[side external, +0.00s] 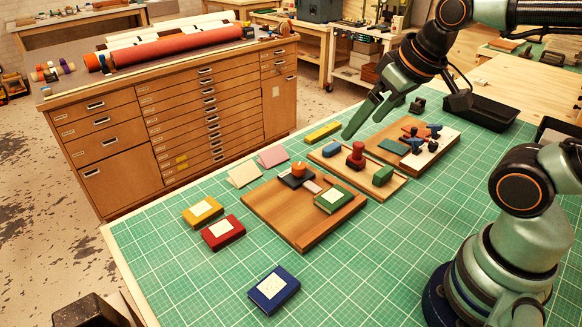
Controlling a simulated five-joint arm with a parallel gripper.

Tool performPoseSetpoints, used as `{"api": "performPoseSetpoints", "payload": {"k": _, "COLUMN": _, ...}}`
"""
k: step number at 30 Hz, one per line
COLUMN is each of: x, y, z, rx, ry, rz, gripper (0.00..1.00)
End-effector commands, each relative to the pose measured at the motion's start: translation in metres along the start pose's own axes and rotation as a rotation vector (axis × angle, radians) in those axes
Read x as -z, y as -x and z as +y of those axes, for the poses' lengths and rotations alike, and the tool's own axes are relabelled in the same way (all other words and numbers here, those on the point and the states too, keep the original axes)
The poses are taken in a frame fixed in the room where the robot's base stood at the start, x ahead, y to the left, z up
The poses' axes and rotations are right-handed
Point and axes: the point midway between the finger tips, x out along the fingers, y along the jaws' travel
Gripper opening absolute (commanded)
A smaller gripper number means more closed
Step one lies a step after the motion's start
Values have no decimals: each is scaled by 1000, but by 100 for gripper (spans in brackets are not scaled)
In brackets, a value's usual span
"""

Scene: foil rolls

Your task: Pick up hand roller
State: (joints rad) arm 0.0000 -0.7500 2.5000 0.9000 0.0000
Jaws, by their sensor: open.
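My gripper (362,118) hangs from the upper right in the side external view, its green fingers pointing down and left. It is open and appears empty, above the far part of the green cutting mat (345,275). Small tools with blue handles (433,131) lie on the far wooden board (405,162), to the right of my gripper. One may be the hand roller, but they are too small to tell. A red knobbed tool (356,155) stands on the middle board (340,170), below the fingertips, with a green block (383,176) and a blue item (331,149).
The near board (285,222) holds an orange-topped item (299,170) and a green book (334,199). Yellow (203,212), red (223,233) and blue (274,290) books lie on the mat. A black tray (490,110) stands at the back right. The mat's front is mostly clear.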

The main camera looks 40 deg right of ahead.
Motion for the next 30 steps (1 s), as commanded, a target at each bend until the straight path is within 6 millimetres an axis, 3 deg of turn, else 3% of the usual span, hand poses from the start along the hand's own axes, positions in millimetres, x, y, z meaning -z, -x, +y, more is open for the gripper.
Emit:
{"api": "performPoseSetpoints", "payload": {"k": 8, "x": 1, "y": 0, "z": 0, "rx": -1, "ry": -4, "rz": -2, "gripper": 98}}
{"api": "performPoseSetpoints", "payload": {"k": 14, "x": 16, "y": -5, "z": 14, "rx": -23, "ry": -140, "rz": -54, "gripper": 98}}
{"api": "performPoseSetpoints", "payload": {"k": 23, "x": 58, "y": -37, "z": 64, "rx": -113, "ry": -590, "rz": -199, "gripper": 98}}
{"api": "performPoseSetpoints", "payload": {"k": 30, "x": 76, "y": -82, "z": 116, "rx": -209, "ry": -957, "rz": -302, "gripper": 98}}
